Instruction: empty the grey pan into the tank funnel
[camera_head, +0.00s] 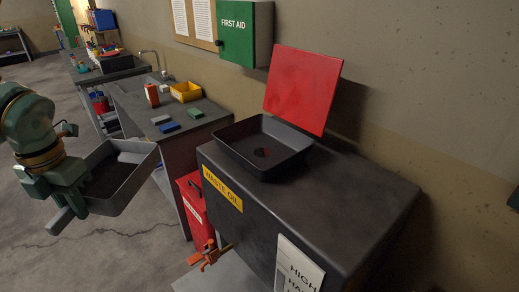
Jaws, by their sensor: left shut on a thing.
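The grey pan (137,182) is at the left of the head view, tilted, with a dark inside. My left gripper (72,190) is shut on the pan's near left edge and holds it in the air, to the left of the tank. I cannot tell what is in the pan. The tank funnel (285,143) is a dark square basin with a hole in its floor, on top of the black waste oil tank (350,200). Its red lid (303,88) stands open behind it. The pan is apart from the funnel. My right gripper is out of view.
A grey bench (185,137) behind the pan bears a yellow bin (186,91), a red can (152,95) and coloured blocks. A red container (195,210) stands on the floor beside the tank. An orange tap (209,255) sticks out from the tank front.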

